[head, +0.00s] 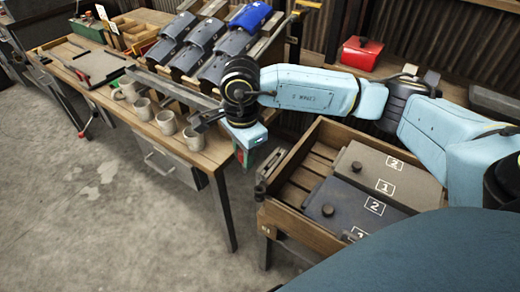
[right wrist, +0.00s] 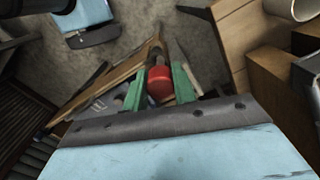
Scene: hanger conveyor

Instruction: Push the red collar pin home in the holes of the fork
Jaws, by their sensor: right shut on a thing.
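My right gripper (head: 240,156) hangs beyond the front right corner of the long table, left of the wooden crate. In the right wrist view its green fingers (right wrist: 159,88) are shut on the red collar pin (right wrist: 159,84). The red collar sits between the fingers, and a brownish shank seems to stick out past the fingertips. In the head view only a little red shows by the green fingers. I cannot make out the fork or its holes for sure in either view. My left gripper does not show clearly.
Several pale mugs (head: 166,122) stand along the table's (head: 217,150) front edge, near a grey bar (head: 172,88). A wooden crate (head: 285,222) with numbered dark boxes (head: 385,180) stands at the right. A red box (head: 361,52) sits behind my arm. The floor at left is clear.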

